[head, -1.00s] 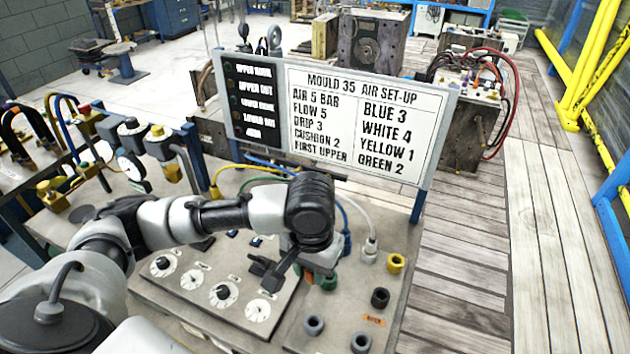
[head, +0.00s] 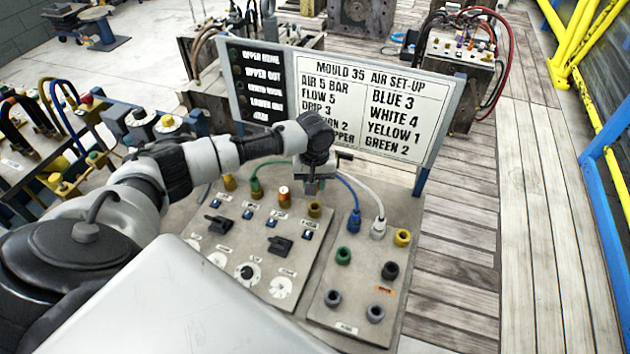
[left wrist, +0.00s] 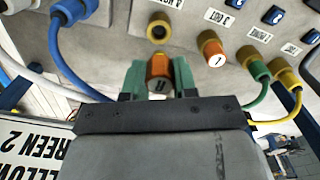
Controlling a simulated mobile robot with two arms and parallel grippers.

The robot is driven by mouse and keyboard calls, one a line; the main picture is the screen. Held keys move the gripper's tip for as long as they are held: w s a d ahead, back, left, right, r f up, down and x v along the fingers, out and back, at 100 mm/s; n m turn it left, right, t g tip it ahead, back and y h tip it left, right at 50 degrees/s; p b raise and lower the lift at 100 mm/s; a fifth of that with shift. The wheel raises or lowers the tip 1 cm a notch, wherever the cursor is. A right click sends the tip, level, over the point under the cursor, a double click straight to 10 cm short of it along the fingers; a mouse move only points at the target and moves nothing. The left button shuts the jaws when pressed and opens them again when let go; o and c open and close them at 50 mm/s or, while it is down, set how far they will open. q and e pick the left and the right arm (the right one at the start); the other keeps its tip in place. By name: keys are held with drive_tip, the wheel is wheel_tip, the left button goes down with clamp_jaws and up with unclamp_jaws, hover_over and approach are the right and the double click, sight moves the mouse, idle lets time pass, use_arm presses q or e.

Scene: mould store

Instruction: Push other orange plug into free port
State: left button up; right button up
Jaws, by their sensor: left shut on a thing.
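My left gripper (head: 312,188) is over the back of the sloping panel, close to a free brass port (head: 314,209). In the left wrist view its green fingers (left wrist: 158,72) are shut on an orange plug (left wrist: 160,66). The free brass port (left wrist: 158,29) shows there just beyond the held plug, with a visible gap in the picture; the exact distance is unclear. The other orange plug (head: 284,197) sits in the port beside it, and shows in the left wrist view (left wrist: 213,50) too. In the head view the held plug is mostly hidden by the gripper. My right gripper is out of view.
Green (head: 255,188) and yellow (head: 229,183) hose plugs stand left of the seated orange plug. Blue (head: 354,221) and white (head: 378,229) hose plugs stand to the right. A set-up sign (head: 350,95) rises close behind. Switches and dials (head: 281,287) fill the panel front.

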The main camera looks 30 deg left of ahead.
use_arm(q)
wheel_tip(320, 180, down, 2)
drive_tip(key=shift+d+f+b, duration=0.1)
drive_tip(key=shift+f+b, duration=0.1)
drive_tip(key=shift+b, duration=1.05)
drive_tip(key=shift+f+b, duration=0.55)
drive_tip(key=shift+b, duration=0.1)
drive_tip(key=shift+f, duration=0.6)
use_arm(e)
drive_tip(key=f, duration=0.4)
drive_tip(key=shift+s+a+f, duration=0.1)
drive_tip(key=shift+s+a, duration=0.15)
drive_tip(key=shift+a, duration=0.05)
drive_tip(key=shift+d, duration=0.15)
use_arm(q)
drive_tip(key=shift+p, duration=0.65)
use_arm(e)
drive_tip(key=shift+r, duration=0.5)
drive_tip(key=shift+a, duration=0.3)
use_arm(q)
drive_tip(key=shift+p, duration=0.5)
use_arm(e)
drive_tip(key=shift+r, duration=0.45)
use_arm(q)
drive_tip(key=shift+f, duration=0.1)
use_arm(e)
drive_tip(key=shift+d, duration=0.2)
